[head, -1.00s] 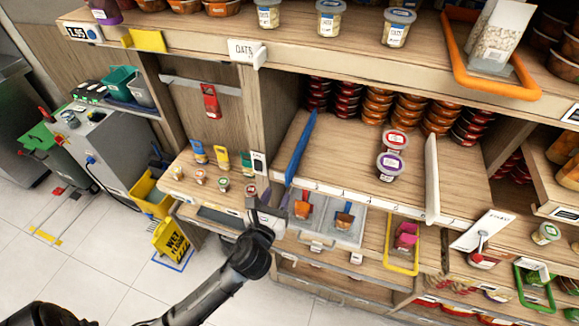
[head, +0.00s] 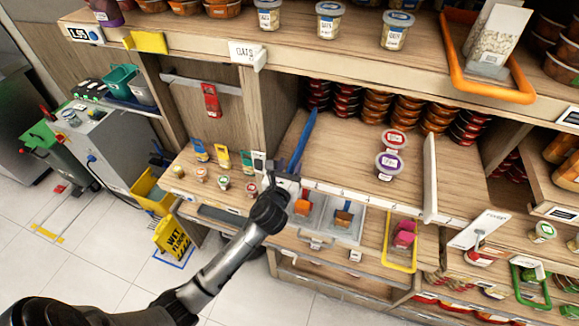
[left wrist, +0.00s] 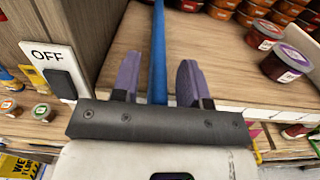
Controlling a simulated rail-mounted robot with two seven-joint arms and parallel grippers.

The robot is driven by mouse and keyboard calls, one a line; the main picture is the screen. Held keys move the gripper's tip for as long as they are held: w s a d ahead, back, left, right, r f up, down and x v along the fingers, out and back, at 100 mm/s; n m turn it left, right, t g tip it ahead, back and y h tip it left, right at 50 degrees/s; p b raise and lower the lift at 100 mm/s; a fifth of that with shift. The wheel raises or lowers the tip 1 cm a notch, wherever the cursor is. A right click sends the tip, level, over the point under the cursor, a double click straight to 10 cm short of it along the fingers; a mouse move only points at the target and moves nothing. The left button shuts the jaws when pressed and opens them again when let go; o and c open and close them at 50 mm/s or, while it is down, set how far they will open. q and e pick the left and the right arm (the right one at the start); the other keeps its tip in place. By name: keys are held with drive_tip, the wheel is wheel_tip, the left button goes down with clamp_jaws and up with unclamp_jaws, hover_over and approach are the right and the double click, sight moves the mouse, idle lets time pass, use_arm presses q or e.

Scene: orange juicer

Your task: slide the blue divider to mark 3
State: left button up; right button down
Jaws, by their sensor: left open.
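The blue divider (head: 304,138) stands upright at the left end of the middle shelf (head: 350,168). In the left wrist view the divider (left wrist: 158,40) runs between my two purple fingers, with a visible gap on each side. My left gripper (head: 284,172) is open at the divider's front end, by the shelf's front edge; it also shows in the left wrist view (left wrist: 157,76). A strip with small marks (head: 365,201) runs along that edge; I cannot read mark 3 for certain. My right gripper is not in view.
Two lidded tubs, one red-topped (head: 394,141) and one purple-topped (head: 388,165), stand on the shelf right of the divider. A white divider (head: 430,178) stands further right. Stacked containers (head: 378,105) fill the back. An OFF switch panel (left wrist: 56,70) is left of the gripper.

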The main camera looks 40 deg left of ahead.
use_arm(q)
drive_tip(key=shift+c, duration=0.3)
clamp_jaws()
drive_tip(key=shift+d, duration=0.1)
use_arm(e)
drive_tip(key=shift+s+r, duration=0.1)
